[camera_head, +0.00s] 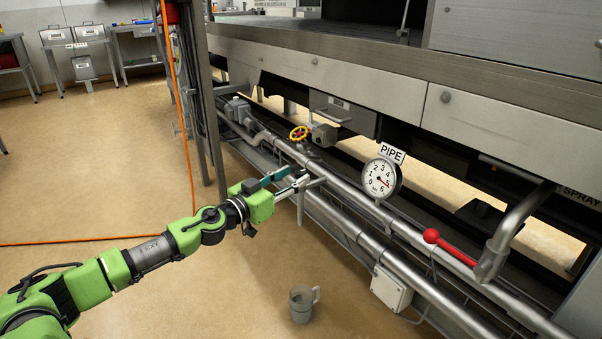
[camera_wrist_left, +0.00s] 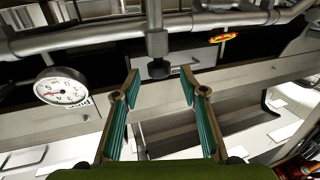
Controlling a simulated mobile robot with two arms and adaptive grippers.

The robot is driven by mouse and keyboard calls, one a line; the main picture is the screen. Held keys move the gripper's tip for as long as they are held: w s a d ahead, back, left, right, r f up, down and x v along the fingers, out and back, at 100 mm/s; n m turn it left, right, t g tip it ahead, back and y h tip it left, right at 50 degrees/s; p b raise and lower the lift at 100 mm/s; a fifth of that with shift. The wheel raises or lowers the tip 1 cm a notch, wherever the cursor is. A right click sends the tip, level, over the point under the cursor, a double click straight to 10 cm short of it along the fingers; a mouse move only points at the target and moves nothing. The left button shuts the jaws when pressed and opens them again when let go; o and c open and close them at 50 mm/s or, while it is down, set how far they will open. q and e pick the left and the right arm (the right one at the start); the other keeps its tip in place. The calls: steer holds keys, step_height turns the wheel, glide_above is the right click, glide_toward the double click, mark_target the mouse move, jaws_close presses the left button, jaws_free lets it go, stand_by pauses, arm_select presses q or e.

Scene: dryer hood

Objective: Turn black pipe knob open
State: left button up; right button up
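In the left wrist view, a small black knob (camera_wrist_left: 159,68) sits on the end of a grey pipe stub (camera_wrist_left: 156,38). The knob lies between and slightly beyond the fingertips of my left gripper (camera_wrist_left: 160,76). The two teal-padded fingers are apart with nothing held, and I see no clear contact with the knob. In the head view, my left gripper (camera_head: 295,181) is beside the long grey pipe (camera_head: 345,190). I cannot make out the black knob clearly there. My right gripper is not in view.
A round gauge (camera_head: 381,178) with a PIPE sign (camera_head: 392,153) stands right of the gripper. A grey mug (camera_head: 302,303) stands on the open floor. An orange cable (camera_head: 182,120) hangs left.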

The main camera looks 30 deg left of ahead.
mark_target(297, 174)
arm_select(q)
steer(key=shift+w+d, duration=0.15)
steer(key=shift+w, duration=0.85)
steer(key=shift+w+d, duration=0.15)
steer(key=shift+w, duration=0.8)
jaws_close()
